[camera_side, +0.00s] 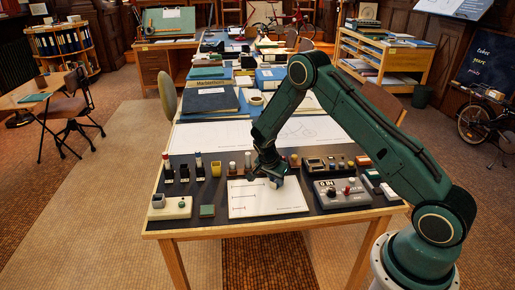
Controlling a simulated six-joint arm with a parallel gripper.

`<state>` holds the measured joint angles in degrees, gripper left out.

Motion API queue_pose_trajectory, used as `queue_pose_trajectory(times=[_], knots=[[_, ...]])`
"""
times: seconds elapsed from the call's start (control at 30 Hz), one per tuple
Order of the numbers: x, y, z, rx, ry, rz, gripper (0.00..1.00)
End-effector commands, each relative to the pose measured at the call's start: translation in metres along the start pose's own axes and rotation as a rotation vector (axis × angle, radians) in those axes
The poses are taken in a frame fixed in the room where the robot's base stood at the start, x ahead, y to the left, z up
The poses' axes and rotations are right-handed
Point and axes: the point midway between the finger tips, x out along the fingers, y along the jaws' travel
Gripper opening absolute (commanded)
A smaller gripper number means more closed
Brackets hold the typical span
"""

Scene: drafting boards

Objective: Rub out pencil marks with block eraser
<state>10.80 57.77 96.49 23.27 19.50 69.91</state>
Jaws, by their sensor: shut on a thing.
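A white sheet (265,204) lies flat on the dark top of the front table. Several short thin marks (244,194) run across its left part. My gripper (272,178) points down over the upper right part of the sheet. It is shut on a small block eraser (277,183), of which only a pale bluish bit shows between and below the fingers. The fingers hide most of it. I cannot tell whether the eraser touches the paper.
A cream block with a grey-blue square (170,207) and a green pad (207,211) lie left of the sheet. A grey box with knobs (338,192) stands close on the right. Small bottles and a yellow cup (216,169) line the back edge. Books (210,100) are stacked behind.

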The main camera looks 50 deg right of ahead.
Motion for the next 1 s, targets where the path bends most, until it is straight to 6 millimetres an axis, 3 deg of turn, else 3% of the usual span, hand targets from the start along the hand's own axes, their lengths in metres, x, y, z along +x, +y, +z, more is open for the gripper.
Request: queue_pose_trajectory(times=[1.0], knots=[[0.008,0.022,-0.021,0.002,0.003,0.007,0.07]])
